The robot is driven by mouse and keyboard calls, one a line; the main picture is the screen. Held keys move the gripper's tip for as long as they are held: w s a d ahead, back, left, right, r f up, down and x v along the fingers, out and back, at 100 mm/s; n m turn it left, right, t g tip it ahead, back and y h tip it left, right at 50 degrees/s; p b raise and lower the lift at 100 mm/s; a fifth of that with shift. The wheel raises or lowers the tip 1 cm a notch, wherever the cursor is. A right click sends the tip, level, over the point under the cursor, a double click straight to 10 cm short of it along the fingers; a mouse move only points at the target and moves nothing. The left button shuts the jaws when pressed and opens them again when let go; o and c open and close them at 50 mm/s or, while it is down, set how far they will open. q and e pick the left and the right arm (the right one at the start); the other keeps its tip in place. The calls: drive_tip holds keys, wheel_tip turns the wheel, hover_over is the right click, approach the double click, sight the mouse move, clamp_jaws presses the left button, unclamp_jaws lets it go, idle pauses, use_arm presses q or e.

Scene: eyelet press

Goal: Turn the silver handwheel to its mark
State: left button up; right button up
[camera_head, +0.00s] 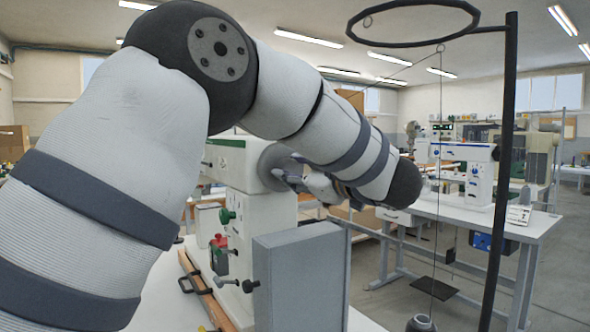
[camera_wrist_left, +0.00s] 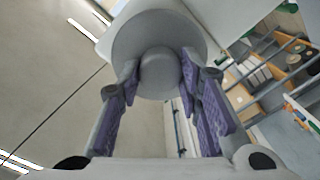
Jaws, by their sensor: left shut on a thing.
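The silver handwheel (camera_head: 277,166) sits at the right end of the white press head and is partly hidden by my left gripper. In the left wrist view the handwheel (camera_wrist_left: 132,50) is a grey disc with a round hub at its centre. My left gripper (camera_head: 292,177) reaches it from the right, with the arm bent over the press. In the left wrist view the gripper (camera_wrist_left: 160,75) has its purple-padded fingers on either side of the hub, shut on the handwheel. I cannot make out the mark. My right gripper is not in view.
A grey box (camera_head: 302,275) stands in front of the press. A black post (camera_head: 505,170) with a ring on top stands at the right. Another machine (camera_head: 466,165) is on a table behind.

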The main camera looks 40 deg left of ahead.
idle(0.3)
use_arm(q)
drive_tip(key=o, duration=1.1)
drive_tip(key=shift+o, duration=0.2)
drive_tip(key=shift+d, duration=0.1)
drive_tip(key=v, duration=1.1)
drive_tip(key=shift+s+d, duration=0.2)
drive_tip(key=shift+d, duration=0.2)
